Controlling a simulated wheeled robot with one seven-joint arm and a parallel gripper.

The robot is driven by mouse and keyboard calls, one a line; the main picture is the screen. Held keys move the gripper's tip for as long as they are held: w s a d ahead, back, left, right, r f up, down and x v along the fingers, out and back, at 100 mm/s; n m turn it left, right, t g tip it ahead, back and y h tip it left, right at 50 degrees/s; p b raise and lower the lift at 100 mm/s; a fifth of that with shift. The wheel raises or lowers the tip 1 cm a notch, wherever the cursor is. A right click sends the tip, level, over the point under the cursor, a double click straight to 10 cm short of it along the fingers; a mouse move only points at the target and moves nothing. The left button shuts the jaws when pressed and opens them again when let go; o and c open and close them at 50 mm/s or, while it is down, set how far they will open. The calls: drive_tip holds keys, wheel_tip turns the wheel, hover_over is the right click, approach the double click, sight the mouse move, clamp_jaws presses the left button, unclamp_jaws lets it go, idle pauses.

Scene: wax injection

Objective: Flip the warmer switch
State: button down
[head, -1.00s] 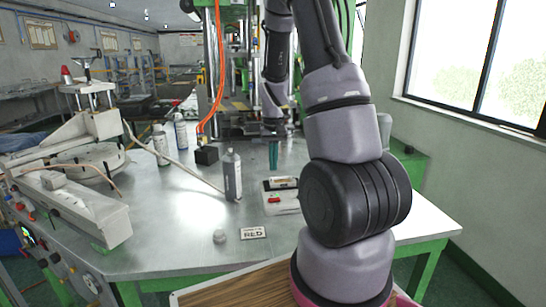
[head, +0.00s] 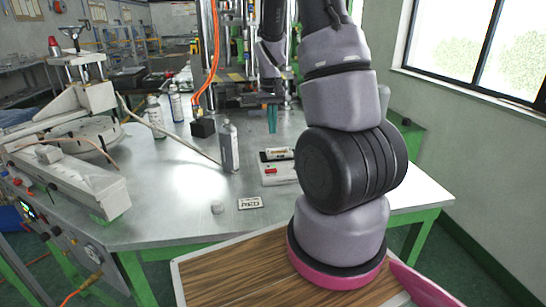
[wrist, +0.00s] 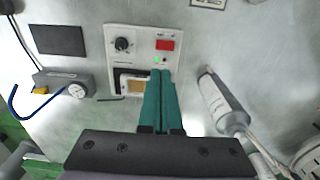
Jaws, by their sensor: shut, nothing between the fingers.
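The warmer (wrist: 141,32) is a flat white unit on the metal table, with a black knob (wrist: 122,44), a red switch (wrist: 165,45), a small lit green light (wrist: 157,59) and a recessed window below. In the head view the warmer (head: 284,176) and its red switch (head: 271,171) lie left of my arm. My gripper (wrist: 161,73) has teal fingers pressed together with nothing between them. In the head view my gripper (head: 272,131) is above and beyond the warmer. Contact cannot be told.
A grey bottle (head: 229,148) stands close left of the warmer; it shows right of the fingers in the wrist view (wrist: 222,103). A clamp machine (head: 70,165) fills the table's left.

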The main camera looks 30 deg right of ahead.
sight(270, 170)
drive_tip(key=shift+f, duration=0.1)
drive_tip(key=f, duration=1.3)
drive_tip(key=shift+d+f, duration=0.2)
drive_tip(key=shift+f, duration=0.2)
drive_tip(key=shift+s+d+f, duration=0.1)
drive_tip(key=shift+s+f, duration=0.15)
drive_tip(key=shift+f, duration=0.1)
drive_tip(key=shift+w+a+r, duration=0.1)
drive_tip(key=shift+w+a, duration=0.1)
drive_tip(key=shift+a, duration=0.75)
drive_tip(key=shift+r, duration=0.1)
